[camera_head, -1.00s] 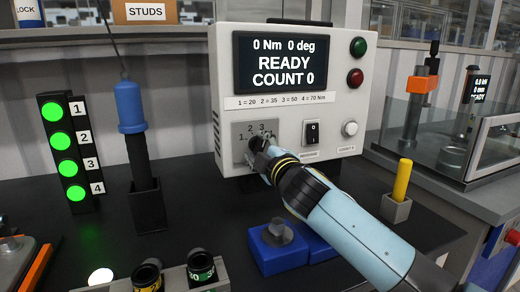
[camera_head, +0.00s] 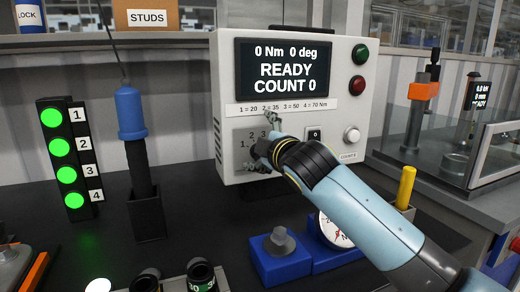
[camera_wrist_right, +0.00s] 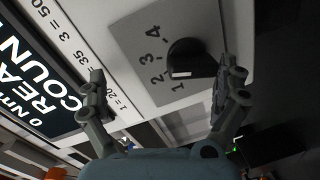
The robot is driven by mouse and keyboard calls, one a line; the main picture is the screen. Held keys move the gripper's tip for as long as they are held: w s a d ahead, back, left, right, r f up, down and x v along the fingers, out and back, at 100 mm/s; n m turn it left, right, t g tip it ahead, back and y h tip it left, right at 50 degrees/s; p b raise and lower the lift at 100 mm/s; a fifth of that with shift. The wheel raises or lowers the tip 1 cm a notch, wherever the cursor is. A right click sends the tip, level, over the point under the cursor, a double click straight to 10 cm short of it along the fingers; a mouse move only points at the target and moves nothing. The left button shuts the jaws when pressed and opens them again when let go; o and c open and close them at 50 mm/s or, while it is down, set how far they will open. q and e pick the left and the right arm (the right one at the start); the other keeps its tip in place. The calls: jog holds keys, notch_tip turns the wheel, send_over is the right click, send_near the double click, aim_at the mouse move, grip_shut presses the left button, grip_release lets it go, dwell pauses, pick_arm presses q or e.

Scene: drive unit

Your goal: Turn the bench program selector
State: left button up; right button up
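The program selector is a dark round knob (camera_wrist_right: 188,58) on a light plate marked 1 to 4 in the right wrist view. A white mark shows on the knob's edge on the side of the numerals 1 and 2; I cannot tell its exact setting. The plate (camera_head: 240,134) sits low on the front of the bench controller (camera_head: 340,55). My left gripper is out of view.
The controller screen (camera_head: 283,68) reads 0 Nm, 0 deg, READY, COUNT 0. A blue-handled tool (camera_head: 131,115) stands left. Blue blocks (camera_head: 283,264) lie below my right arm.

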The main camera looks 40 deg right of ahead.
aim_at(253, 107)
jog(key=shift+t, duration=0.8)
jog(key=r, duration=0.5)
jog(key=a+r, duration=0.1)
jog(key=r, duration=0.1)
jog(key=shift+r, duration=0.2)
jog(key=shift+g, duration=0.9)
jog(key=f, duration=0.4)
jog(key=d+f, duration=0.1)
jog(key=f, duration=0.1)
jog(key=shift+w+f, duration=0.1)
jog(key=shift+w, duration=0.05)
jog(key=shift+s, duration=0.4)
jog(key=shift+p+v, duration=0.65)
jog(key=shift+v, duration=0.3)
jog(key=shift+c, duration=0.8)
jog(key=f+p+v, duration=0.2)
jog(key=v, duration=0.8)
jog(key=shift+s, duration=0.35)
jog(key=shift+d+f, duration=0.15)
jog(key=shift+p, duration=0.3)
